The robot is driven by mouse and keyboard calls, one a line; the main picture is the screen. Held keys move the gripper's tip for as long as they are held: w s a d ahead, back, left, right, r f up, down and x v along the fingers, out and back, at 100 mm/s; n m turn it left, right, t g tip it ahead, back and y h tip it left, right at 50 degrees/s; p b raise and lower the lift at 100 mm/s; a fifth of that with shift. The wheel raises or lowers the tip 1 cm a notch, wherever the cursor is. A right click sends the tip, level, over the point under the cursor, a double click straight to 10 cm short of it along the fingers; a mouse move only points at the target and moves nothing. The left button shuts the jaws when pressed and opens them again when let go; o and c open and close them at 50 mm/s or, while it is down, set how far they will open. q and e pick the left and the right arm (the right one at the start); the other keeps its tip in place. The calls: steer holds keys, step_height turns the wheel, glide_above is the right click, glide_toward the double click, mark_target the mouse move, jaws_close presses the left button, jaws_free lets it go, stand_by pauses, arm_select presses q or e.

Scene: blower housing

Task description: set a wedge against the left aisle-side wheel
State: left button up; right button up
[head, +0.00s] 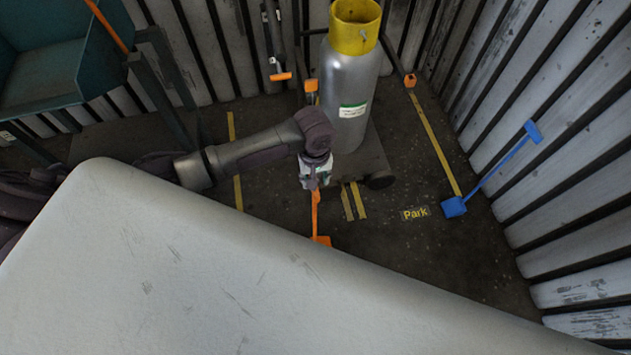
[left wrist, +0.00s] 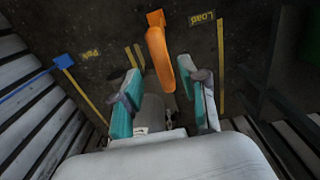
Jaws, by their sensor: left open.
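A silver gas cylinder (head: 350,95) with a yellow collar stands on a low dark cart (head: 365,155). One dark wheel (head: 380,182) shows at the cart's near right corner; my left gripper and arm cover the near left corner. An orange wedge (head: 320,240) stands on the floor in front of the cart, its handle rising toward my left gripper (head: 313,183). In the left wrist view the handle (left wrist: 158,55) ends in front of and between the teal fingertips of my open gripper (left wrist: 168,85). I cannot tell whether they touch. My right gripper is not in view.
A large white housing (head: 200,270) fills the foreground. A blue long-handled wedge (head: 455,207) leans by the right wall, near the "Park" label (head: 415,214). A teal bin (head: 60,70) stands upper left. Yellow floor lines (head: 435,140) mark bare dark floor right of the cart.

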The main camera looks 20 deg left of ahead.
arm_select(q)
step_height(320, 180, up, 8)
steer(key=shift+r+p, duration=0.2)
steer(key=shift+p, duration=0.2)
stand_by(0.3)
